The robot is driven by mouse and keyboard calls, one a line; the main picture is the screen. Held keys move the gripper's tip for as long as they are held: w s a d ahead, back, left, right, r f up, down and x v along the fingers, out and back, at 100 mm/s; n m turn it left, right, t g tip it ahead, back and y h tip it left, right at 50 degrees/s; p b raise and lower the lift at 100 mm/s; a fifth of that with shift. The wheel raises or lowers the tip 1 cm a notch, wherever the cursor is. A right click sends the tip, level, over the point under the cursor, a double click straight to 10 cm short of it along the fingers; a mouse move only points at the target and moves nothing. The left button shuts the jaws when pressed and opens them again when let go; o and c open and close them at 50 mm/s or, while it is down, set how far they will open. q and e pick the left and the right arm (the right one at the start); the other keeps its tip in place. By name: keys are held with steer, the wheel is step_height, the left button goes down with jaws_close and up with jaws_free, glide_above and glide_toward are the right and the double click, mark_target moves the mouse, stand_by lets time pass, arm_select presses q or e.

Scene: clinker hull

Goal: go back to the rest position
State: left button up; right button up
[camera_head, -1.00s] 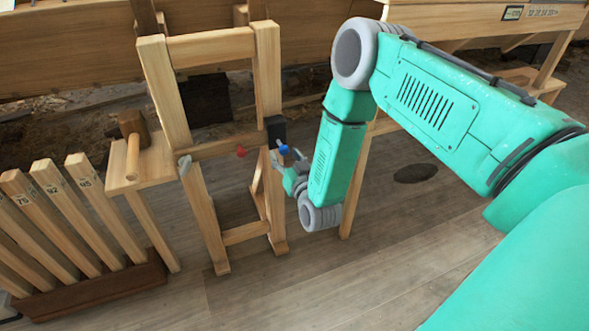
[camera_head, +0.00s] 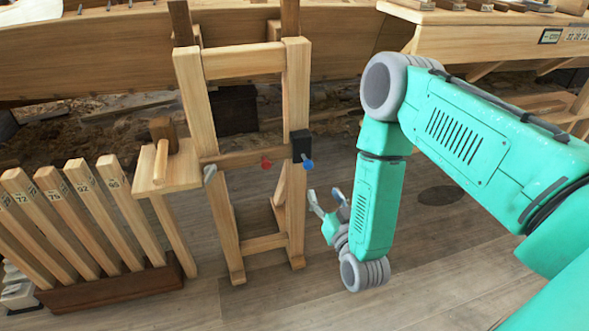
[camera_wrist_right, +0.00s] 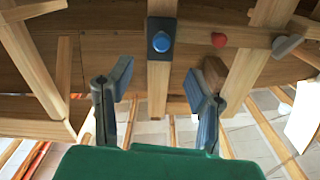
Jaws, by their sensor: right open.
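My right gripper (camera_head: 328,203) is open and empty in the head view, to the right of the wooden frame stand and clear of it. In the right wrist view its two fingers (camera_wrist_right: 157,100) are spread apart with nothing between them. A black box with a blue knob (camera_head: 307,164) sits on the stand's right post, up and left of the gripper. The blue knob (camera_wrist_right: 162,42) shows ahead of the fingers in the right wrist view. A red knob (camera_head: 266,163) is on the crossbar; it also shows in the right wrist view (camera_wrist_right: 219,40). My left gripper is not in view.
The wooden stand (camera_head: 245,62) has a small shelf with a mallet (camera_head: 163,140) at its left. A rack of numbered wooden slats (camera_head: 85,215) stands farther left. A wooden bench (camera_head: 480,40) is at upper right. Open floor (camera_head: 300,300) lies in front.

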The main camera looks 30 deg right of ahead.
steer(key=s+a+f+n+g+y+p, duration=0.4)
steer(key=s+a+g+p, duration=0.4)
steer(key=s, duration=0.4)
steer(key=s+d+r+n+g+p, duration=0.1)
steer(key=s+g, duration=0.8)
steer(key=s, duration=0.7)
steer(key=shift+d+r+p, duration=0.15)
steer(key=shift+r+p, duration=0.2)
steer(key=shift+p, duration=0.05)
